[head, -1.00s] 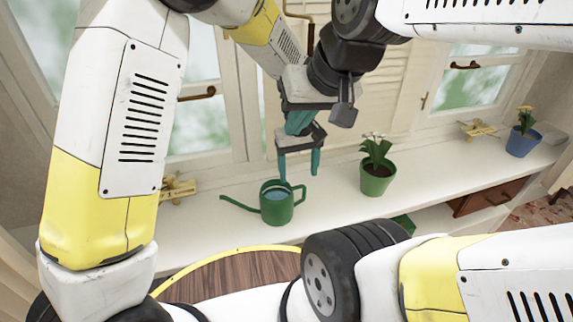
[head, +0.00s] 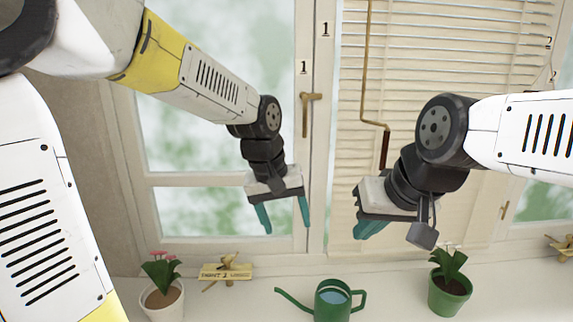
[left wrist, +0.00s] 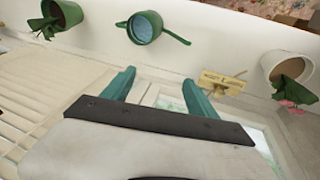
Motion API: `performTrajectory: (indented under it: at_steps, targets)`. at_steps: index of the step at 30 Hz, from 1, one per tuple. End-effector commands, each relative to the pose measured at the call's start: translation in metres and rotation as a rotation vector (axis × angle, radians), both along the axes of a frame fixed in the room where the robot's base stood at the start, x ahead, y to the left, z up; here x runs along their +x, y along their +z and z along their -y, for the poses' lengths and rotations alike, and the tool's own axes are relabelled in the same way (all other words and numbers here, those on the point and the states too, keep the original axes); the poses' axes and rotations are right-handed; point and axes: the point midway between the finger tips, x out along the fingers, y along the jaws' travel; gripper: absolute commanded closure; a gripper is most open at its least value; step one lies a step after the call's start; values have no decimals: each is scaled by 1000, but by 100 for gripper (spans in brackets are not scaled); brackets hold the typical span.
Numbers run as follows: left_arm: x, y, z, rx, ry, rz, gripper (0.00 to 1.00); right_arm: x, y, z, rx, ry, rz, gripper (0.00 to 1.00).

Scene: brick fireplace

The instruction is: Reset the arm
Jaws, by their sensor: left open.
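My left gripper (head: 286,226) hangs in front of the window in the head view, open and empty, with its two teal fingers apart and pointing down. In the left wrist view its fingers (left wrist: 159,78) are spread with nothing between them. My right gripper (head: 375,228) is to its right in front of the shutter, tilted. Its teal fingers overlap and are partly hidden, so its opening is unclear. The green watering can (head: 333,302) stands upright on the white sill below both grippers, apart from them; it also shows in the left wrist view (left wrist: 144,28).
A green pot with a plant (head: 448,298) stands right of the can. A white pot with pink flowers (head: 162,300) and a small yellow plane-like object (head: 226,270) stand left. The window handle (head: 308,105) and a hanging shutter rod (head: 385,145) are behind the grippers.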

Motion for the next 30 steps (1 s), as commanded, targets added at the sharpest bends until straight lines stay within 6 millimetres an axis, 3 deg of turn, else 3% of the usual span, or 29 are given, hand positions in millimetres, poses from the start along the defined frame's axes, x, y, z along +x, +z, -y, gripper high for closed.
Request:
performTrajectory:
  at_steps: [1, 6, 12, 16, 30]
  targets:
    - [-9, 14, -24, -14, 10, 38, 32, 0, 0, 0, 0, 0, 0, 100]
    - [-45, 40, -85, -22, 8, 160, 32, 0, 0, 0, 0, 0, 0, 100]
    - [-88, 51, -131, 7, 8, 283, 32, 0, 0, 0, 0, 0, 0, 100]
    - [-104, 51, -144, 27, 5, 327, 32, 0, 0, 0, 0, 0, 0, 100]
    - [-105, 51, -144, 28, 5, 329, 32, 0, 0, 0, 0, 0, 0, 100]
